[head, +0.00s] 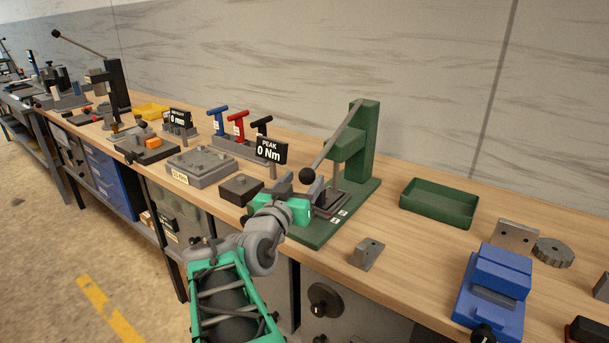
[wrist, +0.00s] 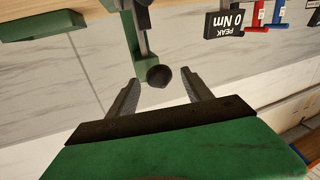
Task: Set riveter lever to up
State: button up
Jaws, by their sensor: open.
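The riveter appears to be the green upright press (head: 364,140) on the bench in the head view. Its grey lever (head: 334,138) slants down from the column's top toward the front left and ends in a black ball knob (head: 306,176). My gripper (head: 300,184) is open and empty close to the knob, at the press's front left. In the wrist view, which looks upside down, the knob (wrist: 159,76) appears between the tips of my open gripper (wrist: 160,84). Neither finger visibly touches it. The depth gap is hard to tell.
A dark block (head: 240,188) and a "PEAK 0 Nm" display (head: 270,150) stand left of the press. A small grey bracket (head: 367,254), a green tray (head: 438,204) and a blue vise (head: 496,284) are to the right. Another lever press (head: 117,86), black, stands far left.

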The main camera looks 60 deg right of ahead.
aim_at(311, 167)
jog(key=d, duration=0.6)
jog(key=shift+w+p, duration=0.25)
jog(key=shift+p, duration=0.1)
jog(key=shift+c, duration=0.6)
grip_shut()
